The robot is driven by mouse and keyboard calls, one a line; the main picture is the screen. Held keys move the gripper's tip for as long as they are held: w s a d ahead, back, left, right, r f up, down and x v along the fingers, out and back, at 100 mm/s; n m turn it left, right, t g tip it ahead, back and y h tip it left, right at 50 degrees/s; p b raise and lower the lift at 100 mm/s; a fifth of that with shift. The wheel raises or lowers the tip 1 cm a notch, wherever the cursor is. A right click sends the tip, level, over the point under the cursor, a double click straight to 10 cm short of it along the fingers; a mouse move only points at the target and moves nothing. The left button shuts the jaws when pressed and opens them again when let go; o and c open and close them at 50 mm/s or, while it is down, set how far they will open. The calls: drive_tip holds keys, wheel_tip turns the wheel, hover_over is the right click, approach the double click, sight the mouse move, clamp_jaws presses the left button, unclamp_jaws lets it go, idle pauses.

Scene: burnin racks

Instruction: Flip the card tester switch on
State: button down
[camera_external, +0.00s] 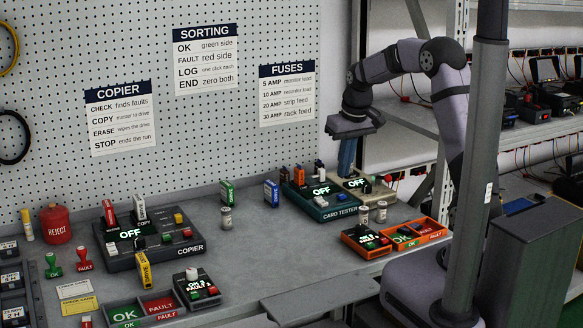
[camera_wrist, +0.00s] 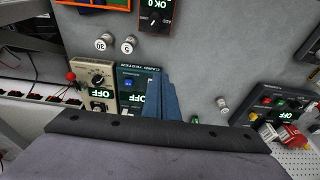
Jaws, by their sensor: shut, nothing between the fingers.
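The card tester (camera_external: 335,213) is a teal box at the back right of the bench, with its name on the front edge and a lit display reading OFF (camera_external: 321,190). In the wrist view the card tester (camera_wrist: 137,72) lies partly behind my gripper, and its display also reads OFF. My gripper (camera_external: 346,172) points down with its blue fingers shut and empty, over the right part of the card tester. In the wrist view the fingers (camera_wrist: 162,100) cover its right side. I cannot make out the switch.
A beige tester (camera_external: 378,196) reading OFF stands right beside the card tester. Small fuse canisters (camera_external: 381,211) and an orange tray (camera_external: 415,236) stand in front. The copier (camera_external: 150,240) is at the left.

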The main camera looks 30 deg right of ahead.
drive_tip(key=r+t+b, duration=0.1)
hover_over(318, 197)
drive_tip(key=s, duration=0.5)
drive_tip(key=shift+s+r, duration=0.1)
drive_tip(key=shift+r, duration=0.1)
drive_tip(key=shift+f, duration=0.15)
drive_tip(key=p+x, duration=0.5)
drive_tip(key=x, duration=0.8)
drive_tip(key=shift+f, duration=0.35)
drive_tip(key=shift+f+b, duration=0.55)
drive_tip(key=shift+b, duration=0.1)
drive_tip(key=shift+r, duration=0.25)
